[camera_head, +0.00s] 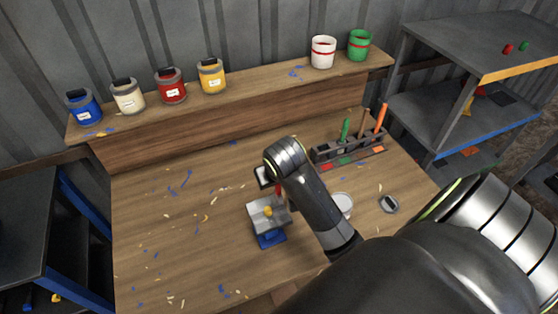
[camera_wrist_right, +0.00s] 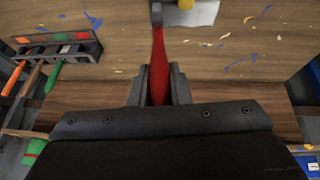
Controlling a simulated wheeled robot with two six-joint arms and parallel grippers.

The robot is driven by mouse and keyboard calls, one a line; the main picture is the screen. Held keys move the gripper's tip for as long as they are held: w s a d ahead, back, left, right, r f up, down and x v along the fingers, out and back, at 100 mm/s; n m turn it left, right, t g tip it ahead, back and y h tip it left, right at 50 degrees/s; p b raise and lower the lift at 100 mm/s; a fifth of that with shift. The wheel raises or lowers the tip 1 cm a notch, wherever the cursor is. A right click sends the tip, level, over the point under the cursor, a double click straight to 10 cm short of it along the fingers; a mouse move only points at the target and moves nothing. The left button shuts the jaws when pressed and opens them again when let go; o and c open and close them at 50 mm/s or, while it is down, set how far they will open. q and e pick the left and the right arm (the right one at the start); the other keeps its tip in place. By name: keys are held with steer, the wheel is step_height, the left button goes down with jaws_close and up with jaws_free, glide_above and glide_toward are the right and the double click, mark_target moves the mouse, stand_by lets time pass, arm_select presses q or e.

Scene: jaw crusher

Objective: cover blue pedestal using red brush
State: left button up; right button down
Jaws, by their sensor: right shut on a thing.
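The blue pedestal (camera_head: 270,239) stands on the workbench. A grey, plate-like top (camera_head: 262,220) sits over its blue base, with a small yellow piece (camera_head: 268,211) on it; the plate also shows in the right wrist view (camera_wrist_right: 205,14). My right gripper (camera_wrist_right: 158,88) is shut on the red brush (camera_wrist_right: 159,62) by its handle. The brush's far end reaches to the grey plate in the wrist view; I cannot tell whether it touches. In the head view my wrist hides most of the gripper and brush. My left gripper is not in view.
A rack (camera_head: 348,150) with green, brown and orange-handled tools stands to the right. A white round dish (camera_head: 342,204) and a small grey item (camera_head: 388,204) lie nearby. Paint cans (camera_head: 171,86) and two cups (camera_head: 323,52) line the rear ledge. The bench's left side has only paint flecks.

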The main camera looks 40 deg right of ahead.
steer(key=shift+w, duration=0.25)
steer(key=shift+r, duration=2.5)
